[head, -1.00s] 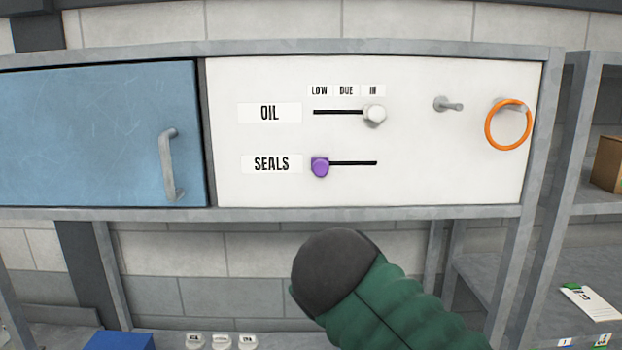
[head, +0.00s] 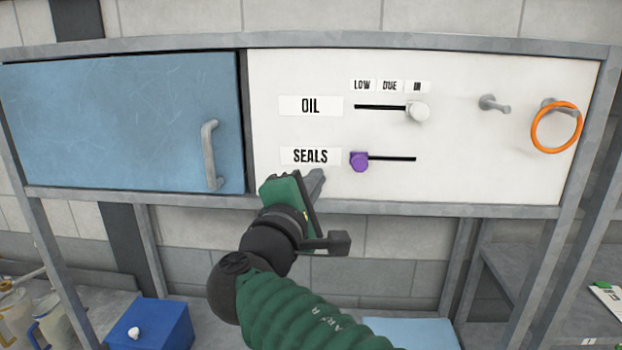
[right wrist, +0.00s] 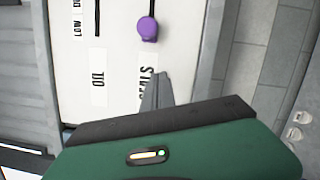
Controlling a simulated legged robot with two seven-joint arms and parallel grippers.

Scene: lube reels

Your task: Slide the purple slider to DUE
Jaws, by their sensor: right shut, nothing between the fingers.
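The purple slider (head: 359,162) sits at the left end of the black SEALS slot on the white panel (head: 450,185). This end lines up below the LOW label, and the DUE label (head: 390,86) is above and to its right. My right gripper (head: 318,180) is shut and empty, below and left of the purple slider and apart from it in the picture. In the right wrist view the purple slider (right wrist: 147,29) is beyond the fingertips (right wrist: 157,82), which overlap the SEALS label. My left gripper is not in view.
A white slider (head: 418,111) sits at the right end of the OIL slot above. A blue door with a grey handle (head: 210,155) is on the left. Two pegs are at the right, one holding an orange ring (head: 556,127). A grey shelf edge (head: 440,209) runs under the panel.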

